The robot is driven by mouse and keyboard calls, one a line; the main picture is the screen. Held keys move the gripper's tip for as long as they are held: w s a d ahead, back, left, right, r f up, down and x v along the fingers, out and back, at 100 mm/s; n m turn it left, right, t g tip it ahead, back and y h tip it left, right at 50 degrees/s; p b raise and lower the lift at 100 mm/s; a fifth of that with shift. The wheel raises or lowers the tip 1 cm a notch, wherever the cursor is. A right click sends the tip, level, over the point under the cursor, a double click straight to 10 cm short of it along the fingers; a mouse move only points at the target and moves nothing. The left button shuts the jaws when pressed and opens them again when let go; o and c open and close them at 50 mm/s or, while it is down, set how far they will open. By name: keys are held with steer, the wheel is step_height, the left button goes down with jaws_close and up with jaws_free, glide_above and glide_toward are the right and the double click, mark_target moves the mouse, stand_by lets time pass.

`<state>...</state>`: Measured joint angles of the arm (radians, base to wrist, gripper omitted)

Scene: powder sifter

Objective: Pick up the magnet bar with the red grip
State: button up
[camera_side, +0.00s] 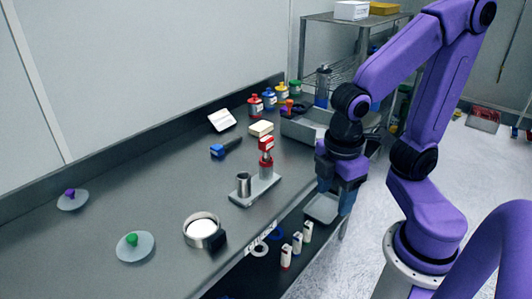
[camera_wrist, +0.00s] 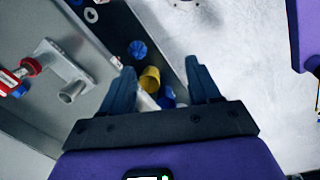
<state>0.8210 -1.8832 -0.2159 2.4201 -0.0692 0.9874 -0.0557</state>
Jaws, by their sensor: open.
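The magnet bar with the red grip (camera_side: 266,144) stands upright at the far end of a pale grey holder plate (camera_side: 256,192) on the bench. Its red grip has a white label and is at the top. In the wrist view the red grip (camera_wrist: 9,80) is at the left edge, partly cut off. A grey metal cup (camera_side: 243,184) stands at the other end of the plate. My gripper (camera_side: 337,198) is open and empty, to the right of the bar beyond the bench's front edge. In the wrist view its fingers (camera_wrist: 160,68) are spread apart, pointing down.
A round sieve with white powder (camera_side: 202,228) sits near the bench's front edge. Two discs with a green knob (camera_side: 132,240) and a purple knob (camera_side: 70,194) lie to the left. A blue-handled tool (camera_side: 225,148) and a metal tray (camera_side: 305,128) are behind. A lower shelf holds white bottles (camera_side: 297,243).

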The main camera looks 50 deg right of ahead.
steer(key=w+a+r+n+h, duration=0.1)
steer(key=w+n+h, duration=0.15)
steer(key=w, duration=0.45)
steer(key=w+a+n+h, duration=0.1)
steer(key=w+h, duration=0.3)
steer(key=w, duration=0.4)
steer(key=n+h, duration=0.1)
steer(key=h, duration=0.5)
glide_toward(262, 143)
steer(key=x, duration=0.6)
steer(key=shift+w+d+r, duration=0.1)
steer(key=shift+w+d, duration=0.1)
steer(key=shift+d, duration=0.25)
steer(key=shift+f+x, duration=0.15)
steer(key=shift+x, duration=1.25)
steer(key=shift+f+x, duration=0.15)
steer(key=shift+x, duration=1.25)
steer(key=shift+s+a, duration=0.15)
steer(key=c, duration=1)
jaws_close()
steer(key=shift+r, duration=0.15)
